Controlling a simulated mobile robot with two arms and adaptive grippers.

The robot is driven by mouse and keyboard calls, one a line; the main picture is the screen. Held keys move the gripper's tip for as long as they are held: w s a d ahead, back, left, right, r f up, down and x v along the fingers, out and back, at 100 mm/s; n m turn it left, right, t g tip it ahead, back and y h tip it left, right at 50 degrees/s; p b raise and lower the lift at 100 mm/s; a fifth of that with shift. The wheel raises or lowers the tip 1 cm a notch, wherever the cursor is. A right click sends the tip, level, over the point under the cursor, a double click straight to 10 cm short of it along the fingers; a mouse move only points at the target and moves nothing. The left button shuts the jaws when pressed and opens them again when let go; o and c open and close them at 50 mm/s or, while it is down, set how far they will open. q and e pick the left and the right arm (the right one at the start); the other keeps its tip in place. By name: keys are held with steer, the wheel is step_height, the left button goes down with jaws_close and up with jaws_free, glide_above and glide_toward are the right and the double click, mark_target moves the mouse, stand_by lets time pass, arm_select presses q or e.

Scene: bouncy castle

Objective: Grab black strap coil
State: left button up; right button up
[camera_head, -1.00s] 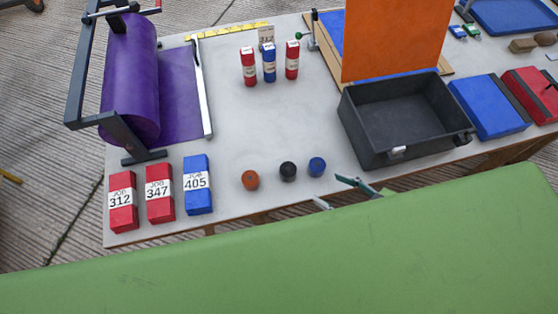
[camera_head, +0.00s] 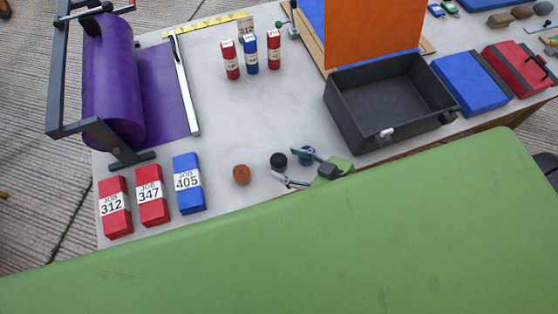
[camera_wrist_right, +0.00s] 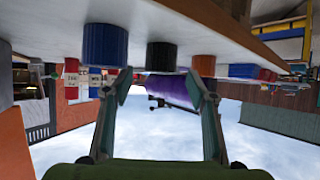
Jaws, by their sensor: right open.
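The black strap coil (camera_head: 278,160) stands on the grey table between an orange coil (camera_head: 241,174) on its left and a blue coil (camera_head: 307,161) on its right. My right gripper (camera_head: 283,164) is open, its fingertips close to the black coil; the upper finger partly hides the blue coil. The right wrist view is upside down: the black coil (camera_wrist_right: 161,56) appears between and just beyond the open fingertips (camera_wrist_right: 158,76). The blue coil (camera_wrist_right: 105,45) and orange coil (camera_wrist_right: 203,66) stand to either side. I cannot tell whether a finger touches a coil. My left gripper is not in view.
Boxes labelled 312 (camera_head: 115,208), 347 (camera_head: 152,196) and 405 (camera_head: 188,184) lie left of the coils. A black bin (camera_head: 350,128) stands to the right. A purple roll (camera_head: 108,80) is at the left. Clear table (camera_head: 215,115) lies behind the coils.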

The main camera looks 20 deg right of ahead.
mark_target(279, 160)
steer(key=x, duration=0.4)
steer(key=shift+w+a, duration=0.1)
steer(key=shift+w, duration=0.05)
steer(key=shift+r, duration=0.1)
steer(key=c, duration=1.2)
steer(key=shift+c, duration=0.2)
